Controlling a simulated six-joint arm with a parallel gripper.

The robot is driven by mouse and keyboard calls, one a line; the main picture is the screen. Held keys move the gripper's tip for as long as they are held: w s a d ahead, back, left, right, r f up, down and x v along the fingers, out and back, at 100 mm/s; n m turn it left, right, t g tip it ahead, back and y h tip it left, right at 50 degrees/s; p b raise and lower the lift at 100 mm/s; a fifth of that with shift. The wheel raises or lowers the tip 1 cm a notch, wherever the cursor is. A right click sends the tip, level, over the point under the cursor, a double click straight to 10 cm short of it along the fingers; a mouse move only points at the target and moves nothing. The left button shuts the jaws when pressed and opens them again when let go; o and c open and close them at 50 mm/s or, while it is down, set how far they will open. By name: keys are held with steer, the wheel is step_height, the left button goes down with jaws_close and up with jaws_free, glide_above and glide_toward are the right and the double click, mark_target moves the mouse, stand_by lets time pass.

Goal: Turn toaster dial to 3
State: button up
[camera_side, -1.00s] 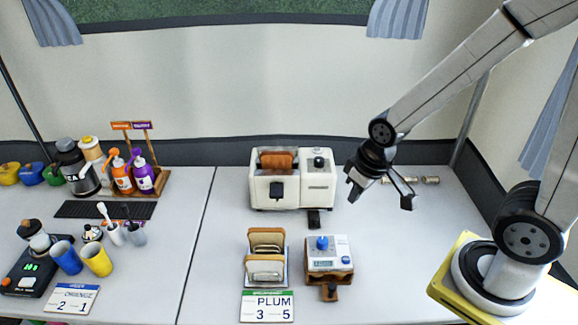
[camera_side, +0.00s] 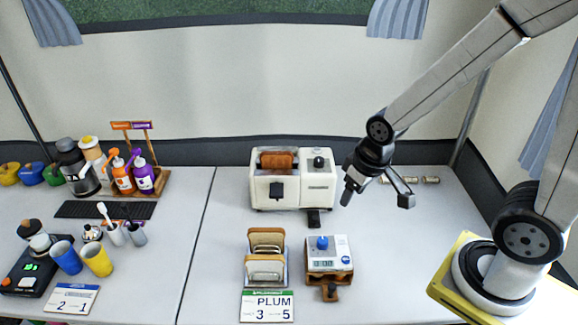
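The cream toaster (camera_side: 283,192) stands at the back middle of the table, with brown bread in its slot and a black lever on its front. A dark dial (camera_side: 319,161) sits on top of its right part; its setting is too small to read. My gripper (camera_side: 374,197) is open and empty, to the right of the toaster and apart from it, with its fingers pointing down.
In front of the toaster stand a toast rack (camera_side: 266,262) and a small device with a blue knob (camera_side: 322,243). A card reading PLUM 3 5 (camera_side: 267,306) lies before them. Bottles and cups stand at left.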

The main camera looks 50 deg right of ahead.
steer(key=shift+o, duration=0.6)
steer(key=shift+w+d+m, duration=0.15)
steer(key=shift+w+m, duration=0.15)
steer(key=shift+w, duration=0.15)
steer(key=m+g, duration=0.2)
steer(key=m, duration=1.8)
glide_above(319, 159)
steer(key=shift+s+a+f, duration=0.15)
steer(key=shift+a+f, duration=0.1)
steer(key=shift+f, duration=0.3)
steer(key=shift+s+a+f, duration=0.15)
steer(key=shift+a+f, duration=0.05)
steer(key=shift+f, duration=0.3)
steer(key=shift+w+d+f+m+g, duration=0.15)
steer(key=shift+w+d+m+g, duration=0.15)
steer(key=shift+d+m, duration=0.2)
steer(key=shift+f, duration=3.9)
jaws_close()
